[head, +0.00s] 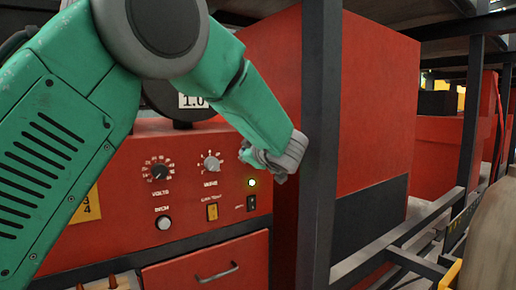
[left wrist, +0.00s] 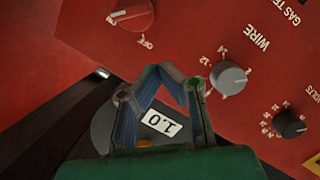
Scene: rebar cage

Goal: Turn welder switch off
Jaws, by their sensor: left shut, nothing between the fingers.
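The welder (head: 125,158) is a red box with a control panel on its front. In the left wrist view a red rotary switch (left wrist: 133,14) sits at the top, with a pale mark on its left side and the word OFF at its lower right. In the head view this switch is hidden, seemingly behind my left gripper. My left gripper (head: 272,160) is in front of the panel's right end, beside the dark post. In the left wrist view my left gripper (left wrist: 164,72) is shut and empty, its tips below the switch in the picture and apart from it. My right gripper is not in view.
A dark upright post (head: 320,150) stands close right of my gripper. A grey WIRE knob (left wrist: 229,77) and a black VOLTS knob (left wrist: 289,124) are on the panel. A lit indicator (head: 252,183) shows below the gripper. A red drawer (head: 195,268) is beneath.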

